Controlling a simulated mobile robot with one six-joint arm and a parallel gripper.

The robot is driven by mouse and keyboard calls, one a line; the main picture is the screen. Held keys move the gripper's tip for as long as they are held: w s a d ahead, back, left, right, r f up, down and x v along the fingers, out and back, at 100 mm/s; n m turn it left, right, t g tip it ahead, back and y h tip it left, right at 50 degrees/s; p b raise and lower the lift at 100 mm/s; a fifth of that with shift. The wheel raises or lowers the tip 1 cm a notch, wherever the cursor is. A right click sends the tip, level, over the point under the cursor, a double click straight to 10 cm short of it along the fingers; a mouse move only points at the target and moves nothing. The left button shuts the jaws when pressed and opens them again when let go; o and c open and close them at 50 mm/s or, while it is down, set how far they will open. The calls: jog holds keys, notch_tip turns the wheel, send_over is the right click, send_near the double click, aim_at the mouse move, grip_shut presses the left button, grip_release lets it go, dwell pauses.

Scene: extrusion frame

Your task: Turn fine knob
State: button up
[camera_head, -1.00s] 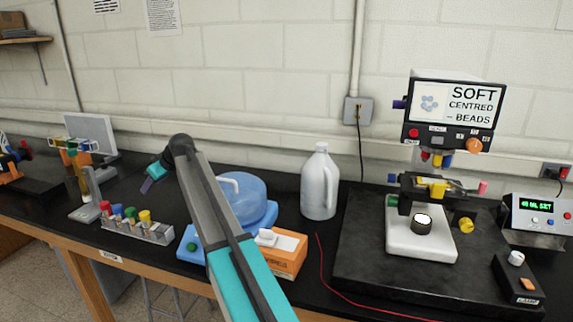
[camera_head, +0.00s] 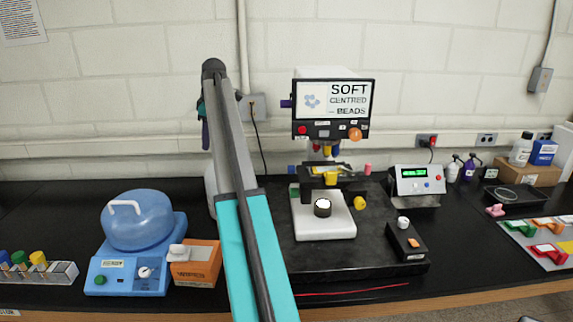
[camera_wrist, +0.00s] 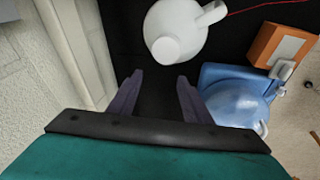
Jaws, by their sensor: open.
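A microscope-like instrument (camera_head: 323,221) with a white base and a dark stage stands on a black slab. A yellow knob (camera_head: 360,202) sticks out low on its right side. An orange knob (camera_head: 355,134) sits on the head under a screen reading "SOFT CENTRED BEADS". I cannot tell which is the fine knob. My gripper (camera_wrist: 160,78) is open and empty in the wrist view, with two purple fingers apart. In the head view it is mostly hidden behind my arm, to the left of the instrument and away from the knobs.
A white jug (camera_wrist: 175,50) is just beyond my fingers in the wrist view. A blue centrifuge-like device (camera_head: 138,222) and an orange box (camera_head: 195,264) stand left. A display box (camera_head: 419,182) and a black control box (camera_head: 406,240) stand right of the instrument.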

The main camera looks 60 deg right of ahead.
jog(key=s+d+r+g, duration=0.2)
jog(key=s+d+r, duration=0.1)
jog(key=s+d, duration=0.6)
jog(key=n+g+h+b, duration=0.1)
jog(key=g+h+b, duration=0.2)
jog(key=g, duration=0.1)
send_near(291, 170)
jog(key=w+r, duration=0.4)
jog(key=shift+s+a+r+g, duration=0.3)
jog(key=shift+s+r, duration=0.1)
jog(key=shift+s, duration=0.25)
jog(key=shift+s+d+f, duration=0.1)
jog(key=shift+f, duration=0.05)
jog(key=p+x, duration=0.3)
jog(key=x, duration=1)
jog(key=shift+f, duration=0.25)
